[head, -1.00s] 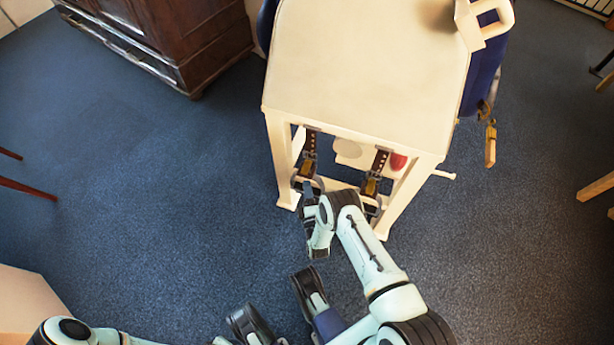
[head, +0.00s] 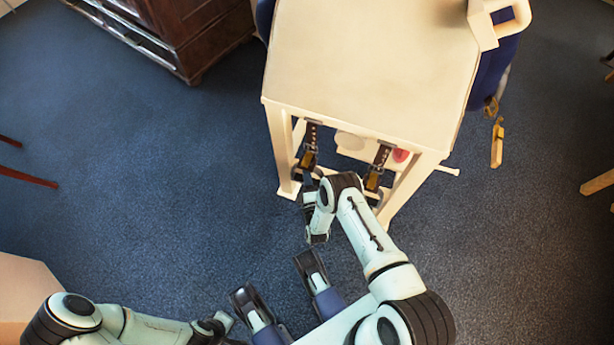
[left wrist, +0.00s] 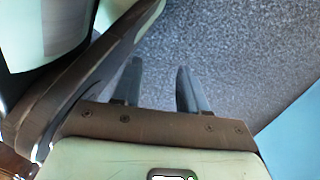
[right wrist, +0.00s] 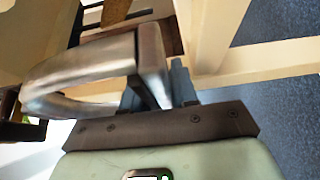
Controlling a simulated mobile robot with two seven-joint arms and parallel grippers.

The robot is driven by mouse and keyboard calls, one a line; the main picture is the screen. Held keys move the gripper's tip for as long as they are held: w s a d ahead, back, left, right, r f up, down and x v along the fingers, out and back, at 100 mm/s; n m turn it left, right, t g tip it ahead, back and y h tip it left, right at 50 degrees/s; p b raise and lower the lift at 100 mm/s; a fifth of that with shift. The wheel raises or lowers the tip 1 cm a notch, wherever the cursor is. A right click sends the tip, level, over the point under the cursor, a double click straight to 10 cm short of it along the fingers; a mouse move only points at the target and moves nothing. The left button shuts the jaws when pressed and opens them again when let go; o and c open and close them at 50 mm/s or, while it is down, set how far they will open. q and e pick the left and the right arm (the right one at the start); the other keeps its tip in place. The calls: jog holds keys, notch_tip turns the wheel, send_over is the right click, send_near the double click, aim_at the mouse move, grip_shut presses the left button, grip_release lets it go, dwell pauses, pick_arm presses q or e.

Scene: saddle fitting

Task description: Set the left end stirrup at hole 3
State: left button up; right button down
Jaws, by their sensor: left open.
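The left end strap (head: 311,136) hangs from the near end of the cream stand, dark with a row of holes and a buckle. Its metal stirrup (right wrist: 85,70) fills the left of the right wrist view. My right gripper (head: 309,198) is at this stirrup, with stirrup metal between its fingers; it appears shut on it. My wrist hides part of the stirrup in the head view. The right strap (head: 381,158) hangs beside it. My left gripper (left wrist: 158,85) is open and empty over bare carpet, low in the head view. Single holes are too small to count.
The cream stand (head: 370,60) has legs and a lower rail around the straps. A red item (head: 401,155) shows beneath it. A dark wooden cabinet (head: 190,35) stands far left. Carpet between is clear.

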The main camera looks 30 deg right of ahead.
notch_tip(320, 180, up, 6)
jog(key=p, duration=0.4)
jog(key=shift+p, duration=0.4)
pick_arm(q)
jog(key=w+d+r+t, duration=0.1)
jog(key=w+r+t, duration=0.1)
jog(key=w+r, duration=0.5)
jog(key=shift+w+d+r+t, duration=0.2)
jog(key=shift+w+d+t, duration=0.1)
jog(key=shift+t, duration=0.1)
pick_arm(e)
jog(key=shift+f, duration=0.1)
jog(key=c, duration=1)
grip_release()
jog(key=shift+o, duration=0.2)
pick_arm(q)
jog(key=shift+s, duration=0.1)
